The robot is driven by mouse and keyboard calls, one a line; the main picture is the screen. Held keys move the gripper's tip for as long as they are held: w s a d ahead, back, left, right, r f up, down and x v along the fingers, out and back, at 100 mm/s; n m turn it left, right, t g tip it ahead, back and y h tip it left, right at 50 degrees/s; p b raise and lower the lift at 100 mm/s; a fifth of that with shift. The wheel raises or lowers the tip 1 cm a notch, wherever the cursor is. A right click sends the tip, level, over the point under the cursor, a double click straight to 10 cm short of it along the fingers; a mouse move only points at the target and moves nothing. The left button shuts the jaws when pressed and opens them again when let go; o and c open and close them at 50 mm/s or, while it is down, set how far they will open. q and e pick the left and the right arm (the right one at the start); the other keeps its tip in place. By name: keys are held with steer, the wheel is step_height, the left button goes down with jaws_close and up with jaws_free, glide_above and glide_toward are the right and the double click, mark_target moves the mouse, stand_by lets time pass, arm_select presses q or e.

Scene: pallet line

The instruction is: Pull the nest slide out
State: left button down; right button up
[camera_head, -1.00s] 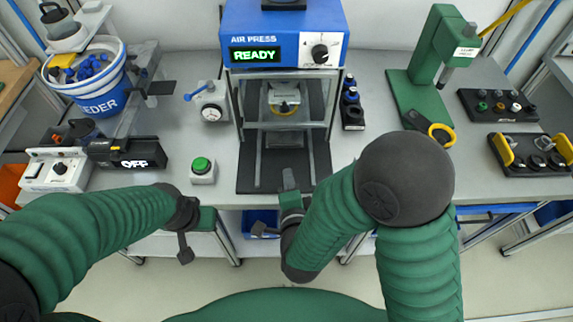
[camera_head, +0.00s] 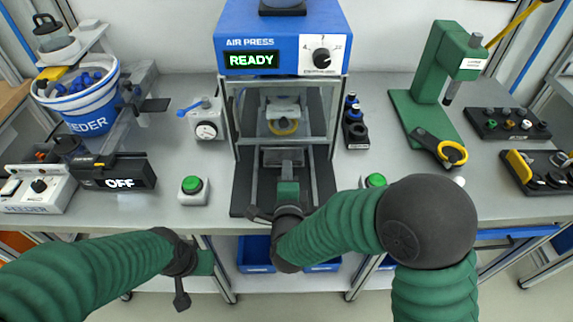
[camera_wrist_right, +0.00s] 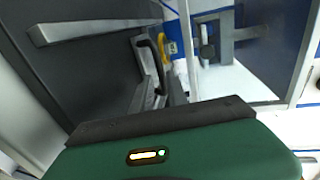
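In the right wrist view a dark curved handle (camera_wrist_right: 150,62) and part of the yellow ring (camera_wrist_right: 163,47) show ahead of my gripper. My right gripper (camera_head: 288,172) points into the press over the dark base plate, close to the slide's front. Its fingertips are mostly hidden, so contact is unclear. My left gripper (camera_head: 205,262) hangs low before the table's front edge, away from the press; its fingers are not clear.
Green buttons stand left (camera_head: 193,188) and right (camera_head: 375,181) of the base plate; my right arm passes close to the right one. The press display reads READY.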

steer(key=x, duration=0.4)
steer(key=shift+w, duration=0.1)
jaws_close()
steer(key=shift+f, duration=0.2)
stand_by(1.1)
